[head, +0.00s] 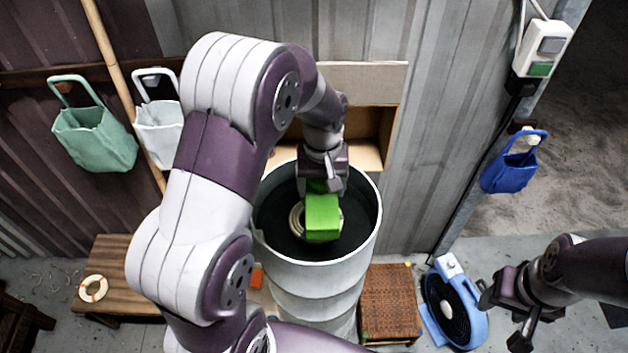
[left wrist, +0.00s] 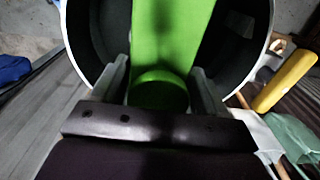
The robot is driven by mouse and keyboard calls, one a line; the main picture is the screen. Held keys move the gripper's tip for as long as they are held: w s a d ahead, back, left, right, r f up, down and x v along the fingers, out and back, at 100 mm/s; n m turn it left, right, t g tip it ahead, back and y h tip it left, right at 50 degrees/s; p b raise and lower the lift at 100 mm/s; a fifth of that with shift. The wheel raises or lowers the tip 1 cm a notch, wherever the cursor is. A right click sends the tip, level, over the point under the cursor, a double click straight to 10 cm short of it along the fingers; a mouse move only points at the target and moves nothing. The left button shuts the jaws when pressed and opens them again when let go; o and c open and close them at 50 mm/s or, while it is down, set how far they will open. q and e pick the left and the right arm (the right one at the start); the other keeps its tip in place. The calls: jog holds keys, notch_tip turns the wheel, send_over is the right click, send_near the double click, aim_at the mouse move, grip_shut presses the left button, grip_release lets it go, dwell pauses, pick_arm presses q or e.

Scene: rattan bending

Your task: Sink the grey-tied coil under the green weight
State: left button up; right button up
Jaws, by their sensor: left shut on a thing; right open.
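The green weight (head: 322,219) is a bright green block with a knob, inside the mouth of the grey-white drum (head: 320,280). My left gripper (head: 322,186) is shut on the weight's knob, above the block. In the left wrist view the knob (left wrist: 158,92) sits between the two fingers. A pale coil (head: 296,222) shows around the weight's left side in the drum; most of it is hidden by the weight, and its tie colour cannot be seen. I cannot tell whether weight and coil touch. My right gripper (head: 500,312) is open and empty at the lower right.
A wooden bench (head: 125,262) at left holds a pale coil with orange ties (head: 93,288). A woven brown stool (head: 390,310) and blue fan (head: 447,305) stand right of the drum. Bags hang on the left wall, and a blue bag (head: 512,172) hangs at right.

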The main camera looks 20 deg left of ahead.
pick_arm(q)
jog(key=f+b, duration=0.1)
jog(key=a+f+b, duration=0.1)
jog(key=f, duration=0.1)
jog(key=f+b, duration=0.1)
jog(key=f, duration=0.1)
jog(key=shift+s+a+f, duration=0.15)
jog(key=shift+s+a, duration=0.2)
jog(key=shift+s, duration=0.05)
jog(key=shift+w+d+f+b, duration=0.2)
jog(key=shift+d+f+b, duration=0.2)
jog(key=shift+f, duration=0.3)
jog(key=shift+w+d+f, duration=0.1)
jog(key=shift+f, duration=0.15)
jog(key=shift+s+a, duration=0.2)
jog(key=shift+a, duration=0.1)
pick_arm(e)
jog(key=f, duration=0.1)
jog(key=a+f, duration=0.1)
jog(key=f, duration=0.2)
jog(key=shift+s+a+f, duration=0.15)
jog(key=shift+s+f, duration=0.05)
jog(key=shift+s, duration=0.15)
pick_arm(q)
jog(key=shift+w+d+f, duration=0.1)
jog(key=shift+d, duration=0.1)
pick_arm(e)
jog(key=shift+w+f, duration=0.1)
